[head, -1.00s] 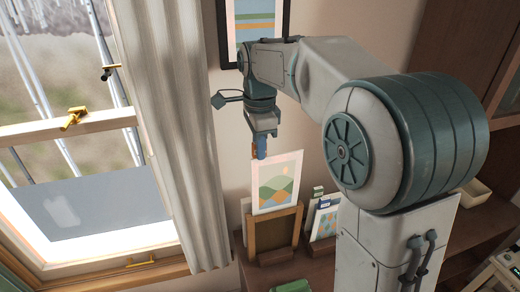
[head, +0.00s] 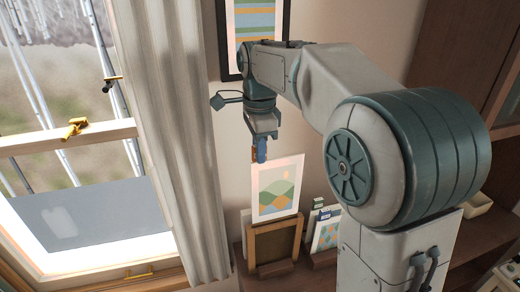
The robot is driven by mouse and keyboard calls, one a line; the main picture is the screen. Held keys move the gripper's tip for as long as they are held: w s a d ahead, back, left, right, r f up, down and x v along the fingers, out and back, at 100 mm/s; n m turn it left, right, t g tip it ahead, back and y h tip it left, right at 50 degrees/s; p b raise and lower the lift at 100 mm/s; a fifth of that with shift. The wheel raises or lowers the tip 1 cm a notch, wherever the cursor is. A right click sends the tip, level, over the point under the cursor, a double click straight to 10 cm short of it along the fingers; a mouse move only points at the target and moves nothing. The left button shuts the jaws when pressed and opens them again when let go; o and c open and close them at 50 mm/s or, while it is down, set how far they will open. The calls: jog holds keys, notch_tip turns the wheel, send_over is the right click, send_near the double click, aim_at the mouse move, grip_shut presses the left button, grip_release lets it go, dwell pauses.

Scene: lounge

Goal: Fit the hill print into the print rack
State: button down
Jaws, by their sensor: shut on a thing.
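The print's lower edge meets the top of a brown wooden frame-like stand (head: 275,243). I cannot tell whether it is behind or above that stand. To the right, a small holder (head: 323,257) carries several cards and prints. I cannot tell for sure which of these is the print rack.
A framed picture (head: 255,35) hangs on the wall behind my arm. A curtain (head: 170,120) and a window (head: 70,130) are on the left. The stands are on a dark wooden surface. My arm hides part of the right side.

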jog(key=shift+r, duration=0.1)
jog(key=shift+r, duration=1.4)
jog(key=shift+d, duration=0.1)
